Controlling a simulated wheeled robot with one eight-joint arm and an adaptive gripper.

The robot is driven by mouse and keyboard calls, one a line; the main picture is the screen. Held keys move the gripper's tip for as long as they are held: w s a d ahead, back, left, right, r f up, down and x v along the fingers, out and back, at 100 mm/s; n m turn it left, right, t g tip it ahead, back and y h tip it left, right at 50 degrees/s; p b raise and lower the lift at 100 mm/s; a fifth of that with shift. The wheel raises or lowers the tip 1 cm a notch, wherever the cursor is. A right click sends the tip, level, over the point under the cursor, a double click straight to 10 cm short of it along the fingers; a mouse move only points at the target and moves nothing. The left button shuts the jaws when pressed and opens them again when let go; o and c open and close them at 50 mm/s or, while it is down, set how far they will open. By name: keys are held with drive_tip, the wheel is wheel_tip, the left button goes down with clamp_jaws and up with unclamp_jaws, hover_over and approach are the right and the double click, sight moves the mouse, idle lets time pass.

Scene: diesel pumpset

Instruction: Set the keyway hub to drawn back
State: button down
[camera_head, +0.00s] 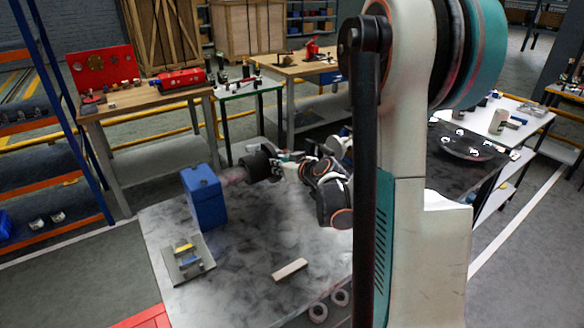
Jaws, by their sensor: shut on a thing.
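A blue box-shaped housing (204,197) stands upright on the grey metal table. A dull pinkish shaft-like part (233,176) shows between its right side and a dark round part (258,165), which looks like the keyway hub. My gripper (277,166) reaches in from the right and is shut at the dark part's right side. The fingertips are small and partly hidden, so the exact grip is hard to see. I cannot tell how far along the shaft the hub sits.
The grey table (235,270) has free room at the front. A small plate with yellow and blue pieces (188,257) and a pale bar (290,270) lie on it. Two pale rings (329,306) lie near its front edge. My arm and column block much of the right.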

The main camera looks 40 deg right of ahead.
drive_tip(key=shift+a, duration=1.2)
drive_tip(key=c, duration=1.6)
unclamp_jaws()
drive_tip(key=shift+o, duration=0.2)
drive_tip(key=shift+d, duration=0.1)
drive_tip(key=v, duration=1.2)
